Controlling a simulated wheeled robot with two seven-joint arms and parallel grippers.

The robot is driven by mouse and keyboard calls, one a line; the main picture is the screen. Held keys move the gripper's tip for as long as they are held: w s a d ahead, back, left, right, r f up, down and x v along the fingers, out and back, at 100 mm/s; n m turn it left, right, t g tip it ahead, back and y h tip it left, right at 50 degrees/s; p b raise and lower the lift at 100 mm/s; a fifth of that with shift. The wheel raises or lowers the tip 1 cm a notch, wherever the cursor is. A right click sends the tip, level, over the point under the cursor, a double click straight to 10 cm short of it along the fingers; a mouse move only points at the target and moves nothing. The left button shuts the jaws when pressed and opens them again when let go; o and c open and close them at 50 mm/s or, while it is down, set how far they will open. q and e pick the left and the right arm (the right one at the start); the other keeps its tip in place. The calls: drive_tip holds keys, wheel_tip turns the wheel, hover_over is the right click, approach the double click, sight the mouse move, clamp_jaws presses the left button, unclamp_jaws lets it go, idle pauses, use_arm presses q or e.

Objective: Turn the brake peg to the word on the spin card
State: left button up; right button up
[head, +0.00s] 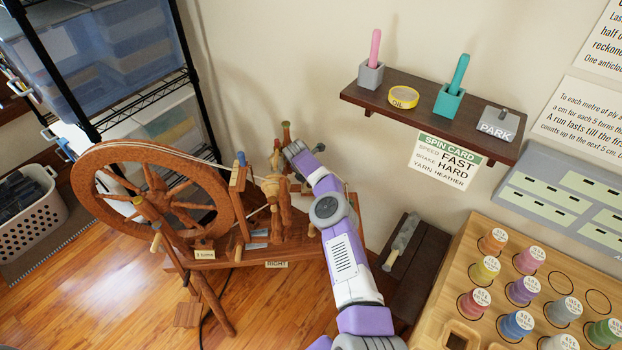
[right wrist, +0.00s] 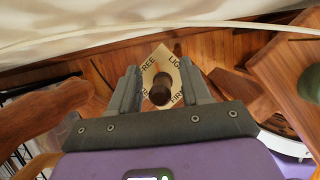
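The spin card (head: 447,160) hangs under the wall shelf and reads speed FAST, brake HARD, yarn HEATHER. The brake peg (right wrist: 160,91) is a dark round knob in the right wrist view. It stands in front of a pale diamond plate (right wrist: 160,66) marked FREE, LIGHT and FIRM; the lower left word is mostly hidden. My right gripper (head: 293,149) reaches the upper part of the spinning wheel (head: 155,190). In the right wrist view its fingers (right wrist: 161,84) are apart on either side of the peg, with gaps visible. My left gripper is out of view.
The wall shelf (head: 430,108) holds a pink-handled tool, an oil tin, a teal tool and a PARK block (head: 497,122). A rack of yarn spools (head: 460,250) stands at lower right. A pale cord crosses the top of the right wrist view.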

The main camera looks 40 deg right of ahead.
drive_tip(key=shift+a+r+p, duration=0.15)
drive_tip(key=shift+r+p, duration=0.35)
drive_tip(key=shift+r, duration=0.1)
drive_tip(key=p+v, duration=0.3)
drive_tip(key=v, duration=0.3)
drive_tip(key=shift+s+a+r, duration=0.1)
drive_tip(key=shift+a+r, duration=0.05)
drive_tip(key=shift+r, duration=0.05)
